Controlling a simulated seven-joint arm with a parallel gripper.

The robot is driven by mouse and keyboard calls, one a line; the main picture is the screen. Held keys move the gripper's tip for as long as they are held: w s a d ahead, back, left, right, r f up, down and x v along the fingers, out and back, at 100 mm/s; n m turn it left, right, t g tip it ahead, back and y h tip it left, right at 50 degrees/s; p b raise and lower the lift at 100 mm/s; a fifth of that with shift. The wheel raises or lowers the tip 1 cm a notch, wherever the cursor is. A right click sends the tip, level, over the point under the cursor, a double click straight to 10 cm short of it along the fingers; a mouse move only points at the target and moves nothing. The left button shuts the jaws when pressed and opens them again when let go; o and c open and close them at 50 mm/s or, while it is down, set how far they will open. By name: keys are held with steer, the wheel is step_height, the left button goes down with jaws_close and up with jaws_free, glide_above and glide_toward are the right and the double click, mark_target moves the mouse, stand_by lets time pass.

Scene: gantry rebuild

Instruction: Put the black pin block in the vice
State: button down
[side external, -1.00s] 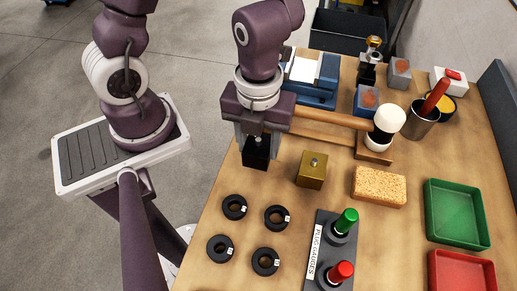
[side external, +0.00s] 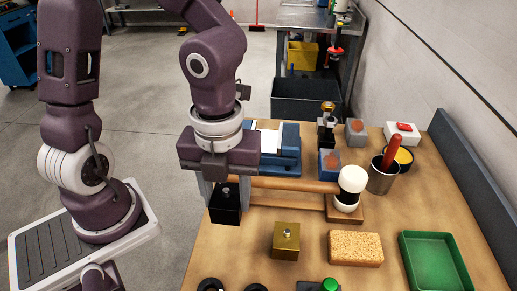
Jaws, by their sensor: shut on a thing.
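The black pin block (side external: 226,205) has a small silver pin on top and hangs upright in my gripper (side external: 226,190). My gripper points down and is shut on it, at the left edge of the bench. I cannot tell how far the block is above the bench top. The blue vice (side external: 288,145) stands behind and to the right of my gripper. My gripper's body hides part of the vice, and I cannot see its jaw gap clearly.
A brass block (side external: 286,240) stands in front to the right, near a sponge (side external: 355,248) and a green tray (side external: 433,262). A steel cup (side external: 382,178) stands farther right.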

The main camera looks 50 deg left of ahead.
steer(key=w+a+r, duration=0.1)
steer(key=w+a, duration=0.7)
steer(key=w, duration=0.3)
steer(key=w+a+r, duration=0.1)
steer(key=w+a, duration=0.7)
steer(key=w, duration=0.3)
steer(key=shift+s+d+f, duration=0.15)
steer(key=shift+f, duration=1.3)
steer(key=shift+s+d+f, duration=0.1)
steer(key=shift+f, duration=1.3)
steer(key=shift+s+f, duration=0.15)
steer(key=shift+f, duration=0.45)
steer(key=shift+a, duration=0.1)
steer(key=c, duration=0.6)
jaws_free()
steer(key=shift+c, duration=0.2)
steer(key=shift+r, duration=0.2)
step_height(320, 180, up, 8)
steer(key=shift+f, duration=0.15)
